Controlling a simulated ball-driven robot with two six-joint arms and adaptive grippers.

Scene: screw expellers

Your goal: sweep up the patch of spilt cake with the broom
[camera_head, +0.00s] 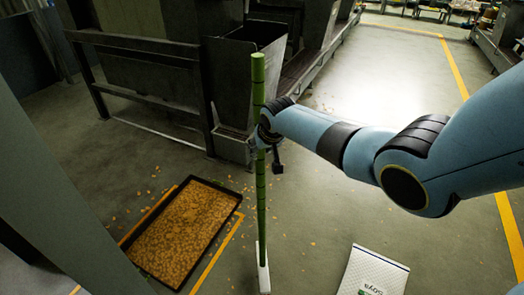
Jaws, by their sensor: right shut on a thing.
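The broom (261,195) has a green, bamboo-like handle and stands nearly upright in the middle of the view. Its pale lower end (262,268) is near the bottom edge, and the picture does not show its bristles clearly. My right gripper (266,140) is shut around the handle at about mid-height, with the blue arm coming in from the right. Spilt cake crumbs (146,192) lie scattered on the floor around a black tray (238,204), which is full of yellow-brown cake pieces (187,232). Several more crumbs lie right of the broom. My left gripper is not in view.
A dark metal machine with a hopper (238,80) and a frame (135,42) stands behind the tray. A white printed sack (372,274) lies at the bottom right. Yellow lines (452,66) mark the floor. The floor at upper right is mostly clear.

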